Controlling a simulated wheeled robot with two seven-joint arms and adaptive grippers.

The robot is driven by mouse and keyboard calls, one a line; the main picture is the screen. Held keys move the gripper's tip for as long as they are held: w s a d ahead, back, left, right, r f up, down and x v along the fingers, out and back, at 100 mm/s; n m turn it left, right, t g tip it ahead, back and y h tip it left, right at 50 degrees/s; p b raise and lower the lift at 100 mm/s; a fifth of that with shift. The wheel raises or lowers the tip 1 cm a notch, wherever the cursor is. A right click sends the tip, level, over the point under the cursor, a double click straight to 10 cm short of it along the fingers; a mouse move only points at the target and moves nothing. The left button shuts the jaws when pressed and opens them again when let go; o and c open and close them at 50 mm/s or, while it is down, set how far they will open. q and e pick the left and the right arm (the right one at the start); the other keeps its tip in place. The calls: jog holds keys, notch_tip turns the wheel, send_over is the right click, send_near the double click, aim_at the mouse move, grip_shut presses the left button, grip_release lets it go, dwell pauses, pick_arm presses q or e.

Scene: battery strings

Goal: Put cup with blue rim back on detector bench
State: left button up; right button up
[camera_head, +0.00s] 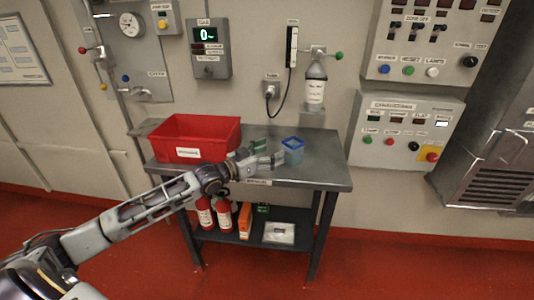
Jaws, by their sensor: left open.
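A cup with a blue rim (293,150) stands upright on the grey metal bench (320,174), right of its middle. My left gripper (277,154) reaches in from the left at bench height and is open. Its fingertips are just left of the cup. I cannot tell whether a finger touches it. A label on the bench's front edge is partly readable. My right gripper is not in view.
A red bin (222,136) sits on the bench's left side, behind my forearm. A grey gas bottle (315,85) hangs on the wall above the bench. Red extinguishers (224,216) and other items fill the lower shelf. The bench top's right end is clear.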

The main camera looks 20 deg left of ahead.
pick_arm(q)
jog(key=shift+s+a, duration=0.15)
jog(key=shift+s, duration=0.3)
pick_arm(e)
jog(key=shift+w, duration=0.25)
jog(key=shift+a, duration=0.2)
